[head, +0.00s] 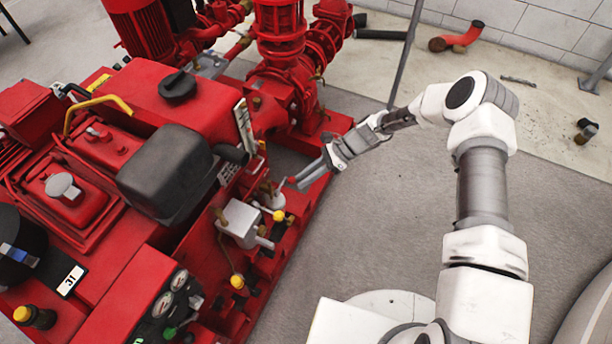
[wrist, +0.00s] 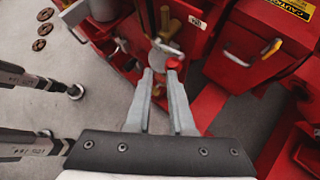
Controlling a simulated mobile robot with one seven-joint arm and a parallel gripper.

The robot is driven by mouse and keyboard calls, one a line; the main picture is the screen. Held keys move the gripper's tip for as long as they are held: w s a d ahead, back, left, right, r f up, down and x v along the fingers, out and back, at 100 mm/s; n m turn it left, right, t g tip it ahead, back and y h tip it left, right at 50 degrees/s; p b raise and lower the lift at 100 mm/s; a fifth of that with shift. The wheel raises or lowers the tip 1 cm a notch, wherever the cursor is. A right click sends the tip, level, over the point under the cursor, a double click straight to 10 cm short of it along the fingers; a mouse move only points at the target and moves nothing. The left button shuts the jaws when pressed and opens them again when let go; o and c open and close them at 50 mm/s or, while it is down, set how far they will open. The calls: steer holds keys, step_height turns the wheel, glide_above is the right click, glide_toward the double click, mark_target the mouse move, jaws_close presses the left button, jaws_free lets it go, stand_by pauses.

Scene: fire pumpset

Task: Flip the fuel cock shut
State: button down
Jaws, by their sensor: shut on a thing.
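My gripper (head: 305,180) reaches in from the right to the side of the red pumpset. In the wrist view its two grey fingers (wrist: 161,74) sit close together at a small grey metal fitting, which I take to be the fuel cock (wrist: 160,56). A red handle end (wrist: 174,63) shows at the tip of the right finger. In the head view a small red lever (head: 281,184) shows just left of the fingertips, above a pale round bowl (head: 278,201). The fingers are shut on the cock's lever; the part between them is mostly hidden.
A grey box (head: 242,222) with yellow-capped fittings stands just in front of the cock. A black rounded cover (head: 168,172) and a gauge panel (head: 172,303) are to the left. In the wrist view a red box with a yellow-tipped handle (wrist: 270,47) is at the right. Bare floor (head: 390,200) lies right of the pumpset.

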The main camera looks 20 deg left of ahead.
steer(key=d+f+p+v, duration=0.1)
steer(key=p+v, duration=0.1)
steer(key=v, duration=1.1)
steer(key=shift+s+d+p, duration=0.2)
steer(key=shift+p, duration=0.2)
